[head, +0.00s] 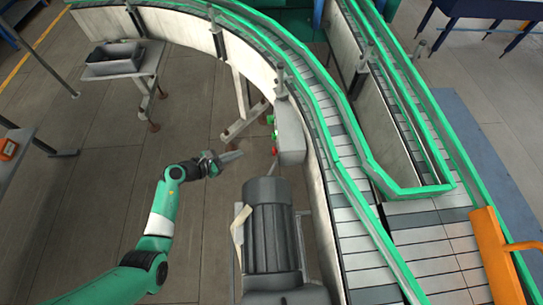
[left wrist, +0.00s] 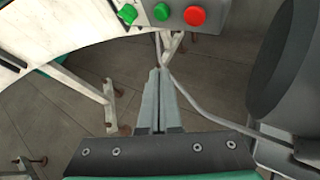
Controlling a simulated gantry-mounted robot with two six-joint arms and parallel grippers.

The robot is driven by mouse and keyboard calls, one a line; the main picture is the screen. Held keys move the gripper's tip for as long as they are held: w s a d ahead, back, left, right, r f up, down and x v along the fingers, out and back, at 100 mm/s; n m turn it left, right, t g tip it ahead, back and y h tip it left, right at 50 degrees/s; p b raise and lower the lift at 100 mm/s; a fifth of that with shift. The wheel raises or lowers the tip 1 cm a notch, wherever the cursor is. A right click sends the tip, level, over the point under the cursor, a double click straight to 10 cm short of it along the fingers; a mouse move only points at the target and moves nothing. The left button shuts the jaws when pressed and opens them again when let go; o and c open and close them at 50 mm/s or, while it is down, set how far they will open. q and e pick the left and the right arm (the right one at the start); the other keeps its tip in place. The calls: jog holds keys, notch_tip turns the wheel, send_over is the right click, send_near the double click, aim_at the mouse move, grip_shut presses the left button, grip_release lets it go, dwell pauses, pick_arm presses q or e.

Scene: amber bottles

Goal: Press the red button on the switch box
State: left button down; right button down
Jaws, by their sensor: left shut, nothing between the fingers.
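The grey switch box (head: 291,134) is fixed to the side of the conveyor. Its red button (head: 274,151) faces left, toward my left gripper (head: 238,155). In the head view a gap shows between the fingertips and the red button. In the left wrist view the fingertips lie below the button row and left of the red button. My right gripper is not seen.
A dark motor (head: 270,225) stands just below the switch box. The curved conveyor (head: 345,155) with green rails runs behind the box. A small table with a dark bin (head: 115,60) stands at the upper left. Open floor (head: 115,185) lies left of the box.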

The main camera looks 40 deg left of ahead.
aim_at(275, 152)
pick_arm(q)
jog(key=shift+a+f, duration=0.1)
jog(key=shift+a, duration=0.2)
jog(key=w+d, duration=0.5)
jog(key=d, duration=0.1)
jog(key=shift+w+d, duration=0.35)
jog(key=shift+d, duration=0.05)
jog(key=shift+w+d, duration=0.1)
dwell(1.9)
jog(key=shift+w+d, duration=0.2)
